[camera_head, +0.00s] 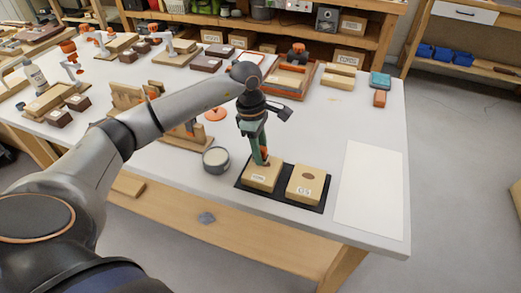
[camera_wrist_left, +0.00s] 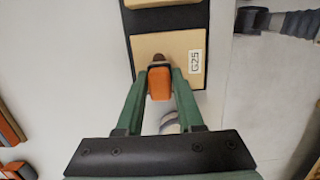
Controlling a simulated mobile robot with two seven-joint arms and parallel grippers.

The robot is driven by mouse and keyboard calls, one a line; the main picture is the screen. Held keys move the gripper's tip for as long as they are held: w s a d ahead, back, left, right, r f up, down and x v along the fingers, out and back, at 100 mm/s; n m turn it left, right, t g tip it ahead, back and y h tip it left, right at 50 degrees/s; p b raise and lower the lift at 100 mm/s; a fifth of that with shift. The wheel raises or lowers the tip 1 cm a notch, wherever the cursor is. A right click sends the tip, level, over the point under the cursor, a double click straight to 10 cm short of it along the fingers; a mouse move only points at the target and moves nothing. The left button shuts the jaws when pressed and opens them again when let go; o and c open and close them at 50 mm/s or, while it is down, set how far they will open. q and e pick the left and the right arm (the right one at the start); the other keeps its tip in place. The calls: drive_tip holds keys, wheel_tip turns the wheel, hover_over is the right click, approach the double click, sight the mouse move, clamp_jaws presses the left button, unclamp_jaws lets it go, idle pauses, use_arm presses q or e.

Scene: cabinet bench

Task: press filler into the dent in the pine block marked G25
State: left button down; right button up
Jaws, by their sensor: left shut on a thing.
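The pine block marked G25 (camera_wrist_left: 172,48) lies under my left gripper. In the head view it is the left of two blocks (camera_head: 259,178) on a black mat (camera_head: 312,208). My left gripper (camera_head: 262,157) points down over its far part. It is shut on an orange-handled tool (camera_wrist_left: 159,84), whose brownish end is at the block's edge in the wrist view. I cannot tell whether it touches the wood. The dent in this block is hidden. An open round tin (camera_head: 216,160) with pale contents stands left of the mat. My right gripper is out of view.
The second pine block (camera_head: 304,188), with a dark spot on top, sits to the right on the mat. A white sheet (camera_head: 370,190) lies farther right. Wooden racks (camera_head: 185,135) stand left behind the tin.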

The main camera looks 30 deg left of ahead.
use_arm(q)
drive_tip(key=shift+f+b, duration=0.5)
drive_tip(key=shift+f, duration=0.2)
drive_tip(key=shift+d+r, duration=0.1)
drive_tip(key=shift+w+d, duration=0.15)
drive_tip(key=shift+d, duration=0.4)
drive_tip(key=shift+w+d, duration=0.15)
drive_tip(key=shift+d, duration=0.4)
drive_tip(key=shift+a, duration=0.15)
drive_tip(key=shift+s+a, duration=0.15)
drive_tip(key=shift+a, duration=0.4)
drive_tip(key=shift+s+a, duration=0.15)
drive_tip(key=shift+a, duration=0.4)
drive_tip(key=shift+d, duration=0.15)
drive_tip(key=shift+w+d, duration=0.25)
drive_tip(key=shift+d, duration=0.85)
